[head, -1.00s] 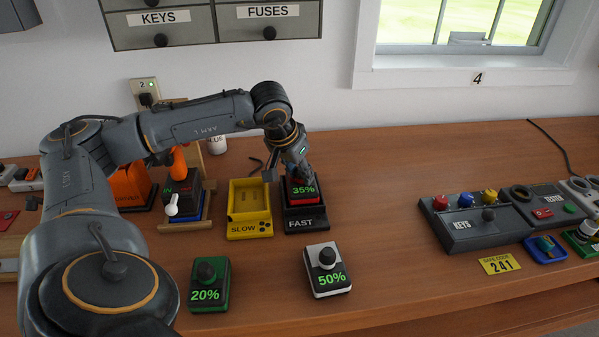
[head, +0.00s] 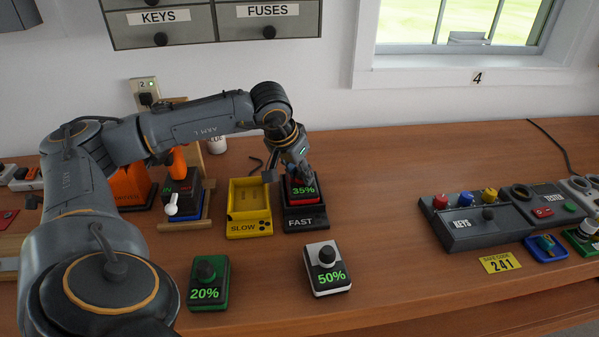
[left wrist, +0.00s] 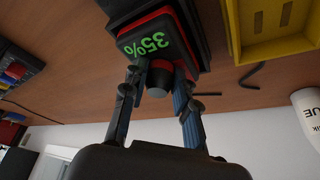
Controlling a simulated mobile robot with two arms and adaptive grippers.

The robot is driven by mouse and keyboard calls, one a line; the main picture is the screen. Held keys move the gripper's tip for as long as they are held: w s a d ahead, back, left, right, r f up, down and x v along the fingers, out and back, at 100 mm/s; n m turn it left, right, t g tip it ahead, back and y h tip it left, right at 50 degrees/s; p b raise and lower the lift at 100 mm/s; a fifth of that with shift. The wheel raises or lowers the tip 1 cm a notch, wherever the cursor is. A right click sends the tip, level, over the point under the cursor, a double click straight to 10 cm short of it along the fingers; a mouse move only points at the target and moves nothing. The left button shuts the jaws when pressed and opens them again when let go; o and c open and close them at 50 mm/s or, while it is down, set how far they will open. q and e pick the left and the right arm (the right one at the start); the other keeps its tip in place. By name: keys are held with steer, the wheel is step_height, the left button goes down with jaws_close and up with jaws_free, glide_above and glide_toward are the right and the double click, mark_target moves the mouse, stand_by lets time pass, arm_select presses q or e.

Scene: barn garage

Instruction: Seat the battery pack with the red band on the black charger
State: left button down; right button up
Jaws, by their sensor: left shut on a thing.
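The battery pack with the red band (head: 303,190) reads 35% and sits at the black charger marked FAST (head: 304,222), within its frame. Whether it is fully down I cannot tell. My left gripper (head: 302,176) is shut on the pack's dark knob from above. In the left wrist view, the fingers (left wrist: 160,85) close around the knob, and the red-banded pack (left wrist: 150,40) lies against the black charger (left wrist: 203,30). My right gripper is not in view.
The yellow SLOW charger (head: 249,205) stands empty just left of the black one. A green 20% pack (head: 208,284) and a white 50% pack (head: 328,270) stand in front. A grey KEYS box (head: 466,222) is at right.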

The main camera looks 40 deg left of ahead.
arm_select(q)
steer(key=shift+d+f, duration=0.1)
steer(key=shift+f, duration=0.1)
steer(key=shift+c, duration=2)
jaws_free()
steer(key=shift+s+d+f, duration=0.1)
steer(key=shift+s, duration=0.05)
